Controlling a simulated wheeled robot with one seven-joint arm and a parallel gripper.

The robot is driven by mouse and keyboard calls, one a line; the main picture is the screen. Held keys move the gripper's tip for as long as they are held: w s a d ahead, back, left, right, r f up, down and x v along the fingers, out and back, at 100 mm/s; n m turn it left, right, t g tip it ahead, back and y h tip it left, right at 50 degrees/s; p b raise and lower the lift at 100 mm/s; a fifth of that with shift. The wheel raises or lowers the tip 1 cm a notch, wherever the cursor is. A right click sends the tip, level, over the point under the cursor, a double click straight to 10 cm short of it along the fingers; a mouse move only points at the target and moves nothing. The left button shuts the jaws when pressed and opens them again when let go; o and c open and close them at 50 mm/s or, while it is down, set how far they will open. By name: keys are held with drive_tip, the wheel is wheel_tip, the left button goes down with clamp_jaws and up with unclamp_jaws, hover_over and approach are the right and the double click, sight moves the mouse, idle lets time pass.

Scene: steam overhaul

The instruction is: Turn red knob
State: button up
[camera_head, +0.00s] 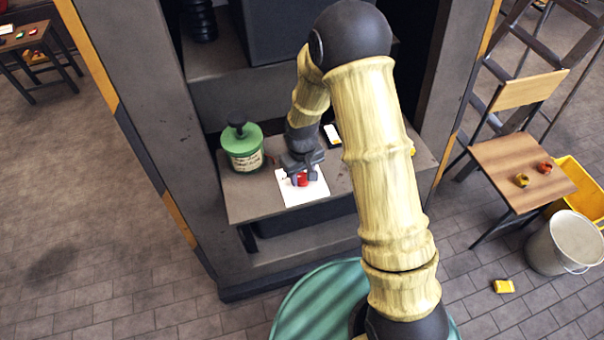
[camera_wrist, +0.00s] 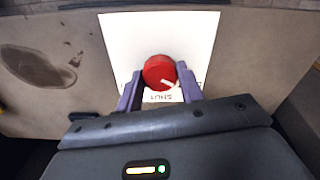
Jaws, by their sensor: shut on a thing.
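The red knob (camera_head: 302,180) sits on a white panel (camera_head: 313,193) on the grey shelf of the cabinet. In the wrist view the round red knob (camera_wrist: 159,72) has a pale pointer mark at its lower right, near printed letters that seem to read "SHUT" upside down. My gripper (camera_head: 299,172) reaches down onto the knob. In the wrist view the two purple fingers of my gripper (camera_wrist: 159,85) stand at the left and right sides of the knob and are shut on it. Part of the panel's lettering is hidden by the fingers.
A green canister (camera_head: 243,150) with a black top stands left of the panel. A black and white device (camera_head: 333,136) lies behind it. The cabinet's side walls flank the shelf. A wooden chair (camera_head: 505,165) with small parts and a bucket (camera_head: 563,243) stand at right.

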sight(302, 177)
drive_tip(key=o, duration=1)
drive_tip(key=shift+r, duration=0.1)
wheel_tip(302, 177, up, 17)
drive_tip(key=shift+r, duration=0.1)
drive_tip(key=s+d+r+m+t+p, duration=0.1)
drive_tip(key=s+d+m, duration=0.1)
drive_tip(key=s+d, duration=0.2)
drive_tip(key=s+d+r+m+p, duration=0.1)
drive_tip(key=s+d+r, duration=0.1)
drive_tip(key=s+d, duration=0.2)
drive_tip(key=s+d+r+m+t+p, duration=0.1)
drive_tip(key=s+d+m+p, duration=0.1)
drive_tip(key=s+d, duration=0.2)
drive_tip(key=shift+s+d+r+m+t, duration=0.15)
drive_tip(key=shift+s+d, duration=0.05)
drive_tip(key=shift+d, duration=0.25)
drive_tip(key=shift+s+d+r+m+t, duration=0.15)
drive_tip(key=shift+d, duration=0.3)
